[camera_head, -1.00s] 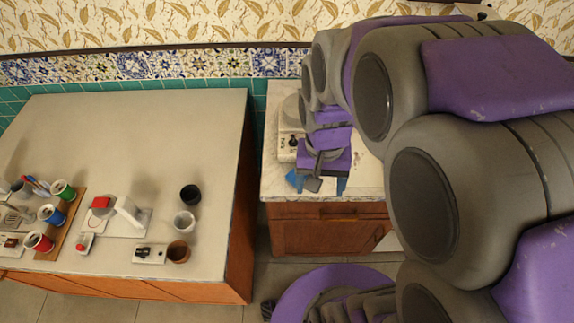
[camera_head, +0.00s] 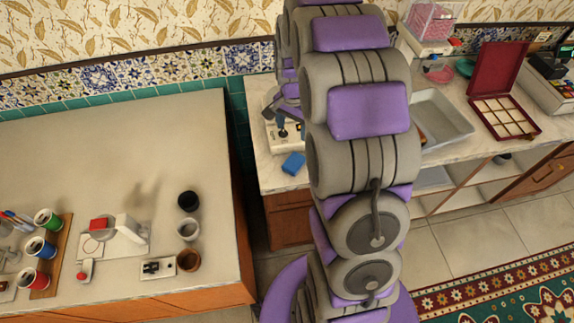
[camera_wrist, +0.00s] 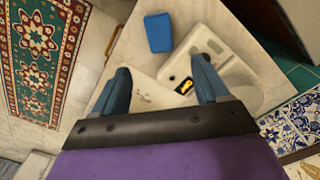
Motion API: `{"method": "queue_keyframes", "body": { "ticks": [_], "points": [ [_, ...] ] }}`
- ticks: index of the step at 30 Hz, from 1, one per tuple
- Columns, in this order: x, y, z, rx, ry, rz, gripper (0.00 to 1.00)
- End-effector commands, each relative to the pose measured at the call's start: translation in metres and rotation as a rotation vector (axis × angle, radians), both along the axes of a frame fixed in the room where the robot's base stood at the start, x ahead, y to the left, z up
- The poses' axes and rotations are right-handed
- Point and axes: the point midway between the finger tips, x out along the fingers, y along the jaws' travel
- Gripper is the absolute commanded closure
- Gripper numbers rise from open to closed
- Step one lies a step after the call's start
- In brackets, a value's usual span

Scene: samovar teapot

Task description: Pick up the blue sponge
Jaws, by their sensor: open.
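The blue sponge (camera_head: 293,163) is a small blue block lying on the pale marble counter (camera_head: 270,178) near its front edge. In the wrist view the sponge (camera_wrist: 158,33) lies beyond the fingertips, near the counter's corner and apart from the fingers. My gripper (camera_wrist: 160,80) is open and empty, with two blue fingers spread wide above the counter. In the head view my arm hides most of the gripper; a part of it shows behind the sponge, near the counter's back.
A white device (camera_wrist: 205,55) stands right beside the sponge. A large table (camera_head: 120,130) at left holds cups and small switch devices. Tiled wall (camera_wrist: 285,125) lies close behind the counter.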

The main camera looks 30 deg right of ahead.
Motion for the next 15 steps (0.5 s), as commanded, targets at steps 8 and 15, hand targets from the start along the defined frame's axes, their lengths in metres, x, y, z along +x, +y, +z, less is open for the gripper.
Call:
{"method": "queue_keyframes", "body": {
  "ticks": [8, 15],
  "points": [
    [0.0, -0.002, -0.029, 0.003, 0.003, -0.003, 0.26],
    [0.0, 0.004, -0.077, -0.004, 0.006, -0.002, 0.26]
  ]
}}
